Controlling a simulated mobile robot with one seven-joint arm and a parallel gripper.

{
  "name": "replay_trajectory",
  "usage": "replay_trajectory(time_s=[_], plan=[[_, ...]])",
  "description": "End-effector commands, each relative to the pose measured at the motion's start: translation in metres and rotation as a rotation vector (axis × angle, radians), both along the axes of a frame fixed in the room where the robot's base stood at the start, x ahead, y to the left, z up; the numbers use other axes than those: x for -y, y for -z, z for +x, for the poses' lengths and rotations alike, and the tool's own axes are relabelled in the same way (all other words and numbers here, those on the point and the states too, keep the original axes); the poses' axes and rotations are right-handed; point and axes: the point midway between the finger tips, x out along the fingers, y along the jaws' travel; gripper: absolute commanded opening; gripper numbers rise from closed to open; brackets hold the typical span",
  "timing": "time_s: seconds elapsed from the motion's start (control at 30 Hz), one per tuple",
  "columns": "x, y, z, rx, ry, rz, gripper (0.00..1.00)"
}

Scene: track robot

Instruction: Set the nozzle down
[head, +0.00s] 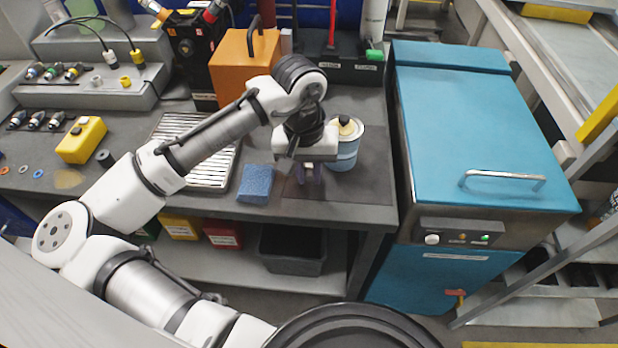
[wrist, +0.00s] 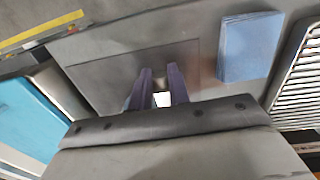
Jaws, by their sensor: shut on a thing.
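My gripper (head: 309,178) points down over the front right part of the grey workbench (head: 340,212), beside a blue sponge (head: 256,184). Its two fingers also show in the wrist view (wrist: 161,82), closed around a small pale thing (wrist: 162,98), which I take to be the nozzle. The fingers and the gripper body hide most of it, so its shape is unclear. Below the fingers lies a darker rectangular patch (wrist: 110,75) of the bench top. I cannot tell whether the held thing touches it.
A light blue can (head: 347,158) stands close behind the gripper. A slatted metal tray (head: 212,178) lies to the left beyond the sponge. A teal cabinet (head: 470,120) stands right of the bench. An orange box (head: 232,80) is at the back. The bench's front right corner is bare.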

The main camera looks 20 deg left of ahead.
Motion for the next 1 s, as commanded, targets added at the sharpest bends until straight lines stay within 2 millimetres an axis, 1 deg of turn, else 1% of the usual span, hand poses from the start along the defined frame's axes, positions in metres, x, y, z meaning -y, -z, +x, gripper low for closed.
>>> replay_trajectory(time_s=[0.1, 0.2, 0.47, 0.6, 0.63, 0.77, 0.8, 1.0], plan=[[0.000, 0.018, 0.000, -0.003, -0.001, -0.002, 0.00], [0.000, 0.027, 0.000, -0.002, 0.000, -0.001, 0.00], [0.000, 0.029, 0.000, 0.000, 0.000, 0.000, 0.00], [0.000, 0.033, 0.000, 0.000, 0.000, -0.001, 0.00], [0.000, 0.033, 0.000, 0.000, 0.000, 0.000, 0.21], [0.000, 0.032, 0.000, -0.001, 0.000, 0.000, 0.38], [0.000, 0.032, 0.000, -0.001, 0.000, 0.000, 0.40], [0.000, 0.032, 0.000, -0.001, 0.000, 0.000, 0.40]])
